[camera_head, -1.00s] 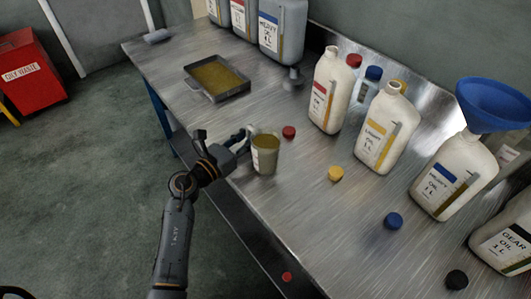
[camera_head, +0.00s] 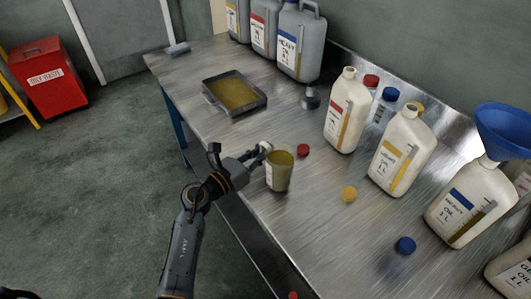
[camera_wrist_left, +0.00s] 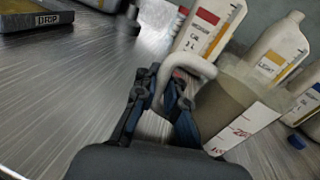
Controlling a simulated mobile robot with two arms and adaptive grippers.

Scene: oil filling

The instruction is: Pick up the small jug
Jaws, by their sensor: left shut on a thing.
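The small jug (camera_head: 279,172) is a clear cup with a white label and yellowish oil in it. It is at the front edge of the steel bench in the head view. My left gripper (camera_head: 257,156) is at its left side, shut on the jug's handle. In the left wrist view the fingers (camera_wrist_left: 166,98) close around the pale curved handle, and the jug (camera_wrist_left: 238,105) is to the right, looking tilted in that view. I cannot tell whether the jug's base touches the bench. My right gripper is not in view.
A drip tray (camera_head: 234,93) with oil lies behind the jug. White oil bottles (camera_head: 403,153) stand to the right, one with a blue funnel (camera_head: 505,130). Loose red (camera_head: 303,151), yellow (camera_head: 349,193) and blue (camera_head: 405,245) caps lie nearby. Large jerrycans (camera_head: 299,43) stand at the back.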

